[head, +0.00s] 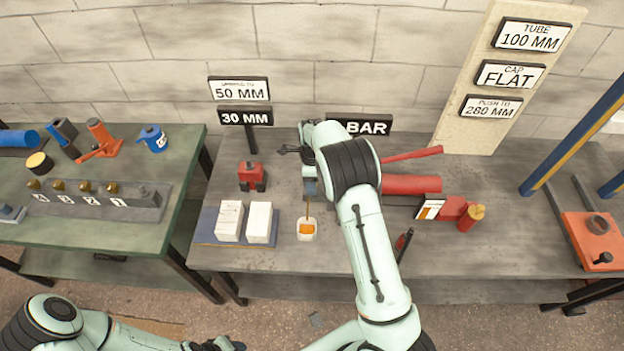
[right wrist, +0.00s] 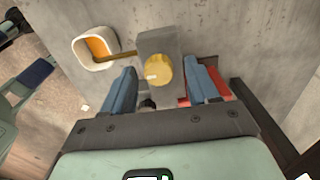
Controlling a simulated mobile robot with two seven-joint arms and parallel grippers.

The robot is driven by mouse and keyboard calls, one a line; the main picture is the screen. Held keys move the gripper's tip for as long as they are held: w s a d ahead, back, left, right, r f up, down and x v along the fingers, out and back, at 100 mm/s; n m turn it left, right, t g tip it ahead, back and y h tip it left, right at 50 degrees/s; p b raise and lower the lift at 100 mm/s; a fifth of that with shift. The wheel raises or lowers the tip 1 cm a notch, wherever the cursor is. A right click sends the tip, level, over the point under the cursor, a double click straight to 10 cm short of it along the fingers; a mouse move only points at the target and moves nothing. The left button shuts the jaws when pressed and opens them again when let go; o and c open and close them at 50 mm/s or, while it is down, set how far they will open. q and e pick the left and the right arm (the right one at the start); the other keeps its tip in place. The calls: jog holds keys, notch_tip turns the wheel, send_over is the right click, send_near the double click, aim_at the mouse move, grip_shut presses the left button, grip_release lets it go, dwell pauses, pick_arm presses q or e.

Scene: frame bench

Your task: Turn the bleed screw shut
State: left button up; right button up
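The bleed screw (right wrist: 158,70) is a round brass-yellow knob on a grey block (right wrist: 158,44) in the right wrist view. My right gripper (right wrist: 164,88) is open, its two blue fingers apart on either side of the knob and block. I cannot tell whether a finger touches. In the head view my right gripper (head: 309,184) is over the bench, and my arm hides the screw. A thin brass tube runs from the block to a white cup (right wrist: 82,58) with orange inside; the cup also shows in the head view (head: 306,237). My left arm is at the lower left; its fingers are not clear.
White boxes (head: 230,220) stand on a blue tray (head: 204,232) left of the cup. A red cylinder (head: 412,185) and red handle (head: 420,154) lie right of my right arm. A small red block (head: 251,175) stands behind the boxes.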

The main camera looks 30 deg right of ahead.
notch_tip(320, 180, up, 13)
jog(key=shift+r, duration=0.15)
dwell(0.5)
jog(key=shift+s, duration=0.1)
dwell(0.4)
